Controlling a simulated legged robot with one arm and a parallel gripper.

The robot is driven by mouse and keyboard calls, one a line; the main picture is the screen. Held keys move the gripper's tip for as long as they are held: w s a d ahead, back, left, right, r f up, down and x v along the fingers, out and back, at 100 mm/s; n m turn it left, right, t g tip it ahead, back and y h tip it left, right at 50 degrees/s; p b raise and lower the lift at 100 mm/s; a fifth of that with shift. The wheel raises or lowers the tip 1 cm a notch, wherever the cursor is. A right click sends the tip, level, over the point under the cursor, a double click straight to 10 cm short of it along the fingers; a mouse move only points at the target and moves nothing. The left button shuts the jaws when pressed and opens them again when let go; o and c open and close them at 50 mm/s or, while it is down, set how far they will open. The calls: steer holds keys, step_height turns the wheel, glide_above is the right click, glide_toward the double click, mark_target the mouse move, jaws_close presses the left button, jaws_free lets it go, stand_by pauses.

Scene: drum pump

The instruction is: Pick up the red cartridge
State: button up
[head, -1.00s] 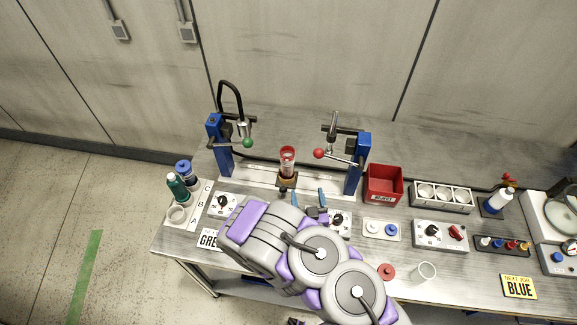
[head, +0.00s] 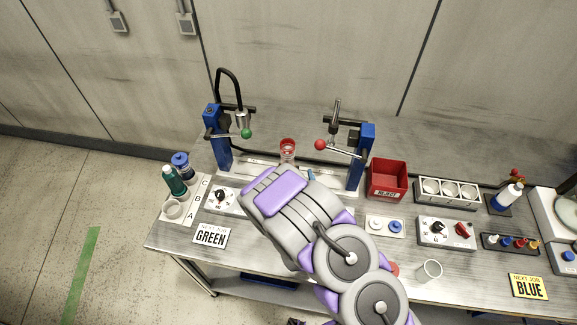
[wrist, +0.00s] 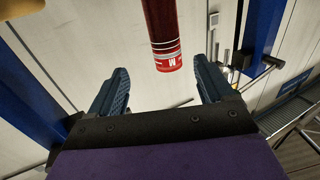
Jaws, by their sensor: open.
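The red cartridge (head: 288,146) stands between the two blue posts in the head view; my arm hides its lower part. In the wrist view the cartridge (wrist: 163,30) is a dark red tube with a bright red, white-lettered end. It lies ahead of my gripper (wrist: 160,75), in line with the gap between the two blue-grey fingers. The fingers are apart and the gap is empty. In the head view my arm covers most of the gripper, and only a bit of blue finger shows.
The left blue post (head: 217,140) has a green-knobbed lever; the right post (head: 361,160) has a red-knobbed lever. A red reject bin (head: 388,180) stands to the right. Bottles (head: 174,180) stand at the left. A clear cup (head: 429,270) is near the front edge.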

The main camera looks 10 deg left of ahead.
mark_target(289, 157)
steer(key=b+x, duration=0.4)
steer(key=b, duration=0.2)
steer(key=shift+s+a+r, duration=0.1)
steer(key=shift+a, duration=0.1)
steer(key=shift+x, duration=0.8)
steer(key=shift+b+x, duration=0.35)
steer(key=shift+x, duration=0.5)
steer(key=shift+b+x, duration=0.55)
steer(key=shift+x, duration=1.7)
steer(key=shift+s+a+r, duration=0.1)
steer(key=shift+a+r, duration=0.05)
steer(key=shift+c, duration=0.2)
jaws_close()
